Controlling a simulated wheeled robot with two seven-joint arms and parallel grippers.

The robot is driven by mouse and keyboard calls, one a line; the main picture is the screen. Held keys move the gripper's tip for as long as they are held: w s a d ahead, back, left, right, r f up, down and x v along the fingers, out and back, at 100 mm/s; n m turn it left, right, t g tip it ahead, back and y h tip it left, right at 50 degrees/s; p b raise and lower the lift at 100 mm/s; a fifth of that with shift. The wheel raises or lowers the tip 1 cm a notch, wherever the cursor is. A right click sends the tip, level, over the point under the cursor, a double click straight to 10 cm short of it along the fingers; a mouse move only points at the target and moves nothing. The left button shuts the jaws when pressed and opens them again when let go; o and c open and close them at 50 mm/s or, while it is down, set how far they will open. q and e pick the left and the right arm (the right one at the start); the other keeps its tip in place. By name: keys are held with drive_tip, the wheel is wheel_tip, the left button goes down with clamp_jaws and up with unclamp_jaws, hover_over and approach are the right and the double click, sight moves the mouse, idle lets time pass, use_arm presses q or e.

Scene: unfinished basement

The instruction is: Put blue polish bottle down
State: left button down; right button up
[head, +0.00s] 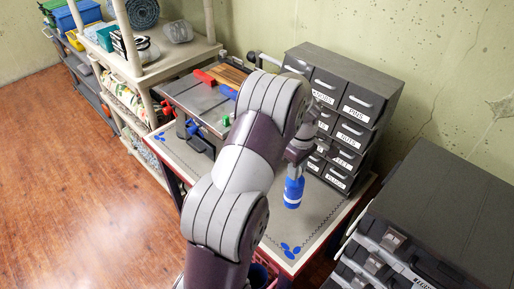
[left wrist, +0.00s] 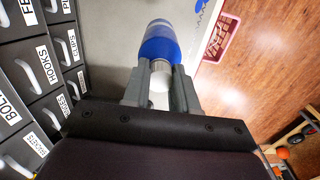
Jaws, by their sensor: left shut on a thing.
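The blue polish bottle (head: 293,192) hangs upright below my left gripper (head: 296,166) in the head view, over the bare grey top of the workbench (head: 320,214). In the left wrist view the bottle (left wrist: 160,40) shows its blue body and a pale neck between the two fingers. My left gripper (left wrist: 160,85) is shut on it. I cannot tell whether the bottle's base touches the bench top. My left arm covers part of the bench. My right gripper is not in view.
A dark drawer cabinet (head: 345,112) with labelled drawers stands on the bench close behind the bottle. A machine table (head: 203,103) stands at the left. Blue oval marks (head: 290,249) lie near the front edge. Another grey cabinet (head: 450,205) is at right.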

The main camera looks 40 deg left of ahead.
use_arm(q)
drive_tip(key=a+f+p, duration=0.4)
drive_tip(key=a+f, duration=0.6)
drive_tip(key=a, duration=0.1)
drive_tip(key=shift+s+p, duration=0.15)
drive_tip(key=shift+p, duration=0.2)
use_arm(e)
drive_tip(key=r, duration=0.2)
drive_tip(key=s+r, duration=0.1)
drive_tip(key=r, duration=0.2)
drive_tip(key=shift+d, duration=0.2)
use_arm(q)
drive_tip(key=c, duration=1.2)
unclamp_jaws()
drive_tip(key=shift+f, duration=0.2)
drive_tip(key=o, duration=0.3)
drive_tip(key=shift+s+d+r, duration=0.1)
drive_tip(key=shift+d, duration=0.05)
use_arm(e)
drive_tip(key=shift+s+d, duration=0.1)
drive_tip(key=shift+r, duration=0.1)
